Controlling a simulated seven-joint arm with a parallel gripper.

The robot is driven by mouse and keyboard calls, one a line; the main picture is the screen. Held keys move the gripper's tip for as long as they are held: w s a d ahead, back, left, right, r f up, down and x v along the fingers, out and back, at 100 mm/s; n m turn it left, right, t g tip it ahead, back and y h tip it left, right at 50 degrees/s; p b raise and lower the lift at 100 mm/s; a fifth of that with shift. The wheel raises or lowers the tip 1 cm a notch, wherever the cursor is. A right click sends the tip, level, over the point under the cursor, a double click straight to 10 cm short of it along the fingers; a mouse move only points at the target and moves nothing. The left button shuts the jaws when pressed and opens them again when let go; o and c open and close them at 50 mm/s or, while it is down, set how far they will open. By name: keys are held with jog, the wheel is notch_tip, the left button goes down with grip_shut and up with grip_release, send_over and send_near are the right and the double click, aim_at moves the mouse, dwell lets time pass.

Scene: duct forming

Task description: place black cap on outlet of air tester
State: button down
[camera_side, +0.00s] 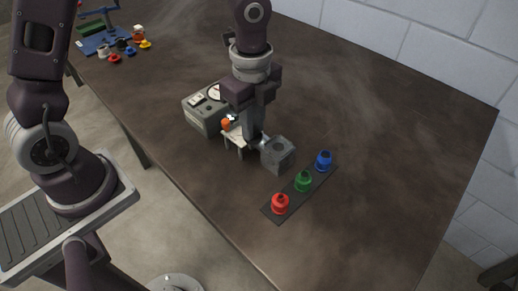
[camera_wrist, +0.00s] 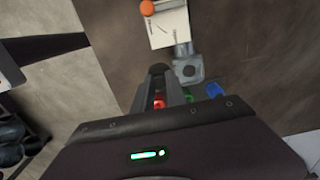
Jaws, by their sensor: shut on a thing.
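The air tester is a grey box with a dial (camera_side: 205,108) in the middle of the side view. Beside it stands a pale plate on legs (camera_side: 238,138) with an orange knob (camera_side: 227,124); the plate also shows in the wrist view (camera_wrist: 168,27). A short pipe runs from the plate to a grey block (camera_side: 278,153) with a round opening on top. My gripper (camera_side: 253,138) points down beside the plate and block. In the wrist view its fingers (camera_wrist: 160,78) are shut on a dark thing at the tips, apparently the black cap (camera_wrist: 158,69). Its contact with the outlet is unclear.
A dark strip (camera_side: 292,194) in front of the block holds a red (camera_side: 280,203), a green (camera_side: 303,181) and a blue (camera_side: 324,160) capped piece. A blue stand (camera_side: 105,42) with small coloured pieces is at the far left. The table's right side is clear.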

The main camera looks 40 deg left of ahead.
jog(key=w+d+r, duration=0.2)
jog(key=w+r, duration=0.2)
jog(key=w, duration=0.2)
jog(key=f, duration=0.9)
jog(key=shift+s+d+f, duration=0.1)
jog(key=shift+d+f, duration=0.15)
jog(key=shift+d, duration=0.05)
jog(key=c, duration=1.3)
grip_release()
jog(key=shift+f, duration=0.15)
jog(key=shift+c, duration=0.2)
